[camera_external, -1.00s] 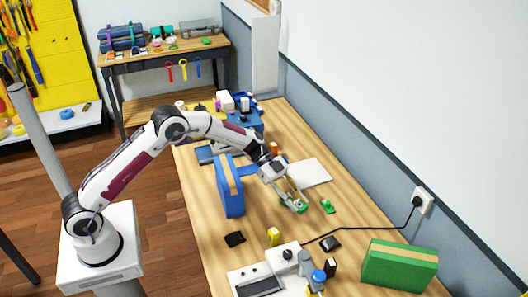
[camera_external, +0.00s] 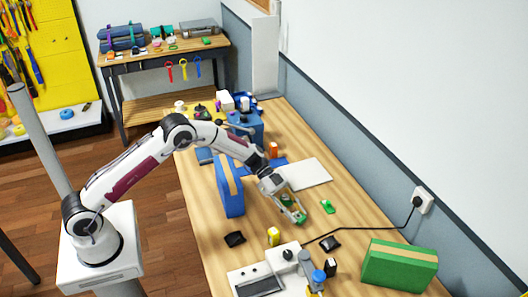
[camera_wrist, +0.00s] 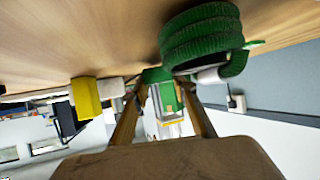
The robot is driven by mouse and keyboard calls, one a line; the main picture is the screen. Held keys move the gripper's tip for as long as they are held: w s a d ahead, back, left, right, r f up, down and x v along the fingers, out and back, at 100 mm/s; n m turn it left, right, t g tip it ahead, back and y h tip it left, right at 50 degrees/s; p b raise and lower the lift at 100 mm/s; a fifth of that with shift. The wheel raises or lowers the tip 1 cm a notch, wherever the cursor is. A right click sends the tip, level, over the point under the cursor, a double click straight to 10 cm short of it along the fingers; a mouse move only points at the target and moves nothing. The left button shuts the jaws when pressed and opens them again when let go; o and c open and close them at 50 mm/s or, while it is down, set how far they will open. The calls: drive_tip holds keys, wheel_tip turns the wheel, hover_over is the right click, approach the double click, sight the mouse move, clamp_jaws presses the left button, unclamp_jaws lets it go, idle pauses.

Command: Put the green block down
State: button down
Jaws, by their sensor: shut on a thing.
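My gripper (camera_external: 298,216) is low over the wooden table, with its fingers pointing down and to the right in the external view. It is shut on a small green block (camera_external: 300,218), which is partly hidden by the fingers. In the wrist view the two fingers (camera_wrist: 163,95) reach up the picture, with green (camera_wrist: 155,75) showing at their tips. I cannot tell whether the block touches the table.
A green coiled strap (camera_wrist: 200,35) lies close by; it also shows to the gripper's right in the external view (camera_external: 327,206). A yellow block (camera_external: 273,236), a dark pouch (camera_external: 235,239), a blue case (camera_external: 229,188) and a large green case (camera_external: 399,266) stand around.

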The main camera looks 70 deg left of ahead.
drive_tip(key=shift+f, duration=0.45)
drive_tip(key=shift+f, duration=0.15)
drive_tip(key=c, duration=1.6)
unclamp_jaws()
drive_tip(key=v, duration=1.2)
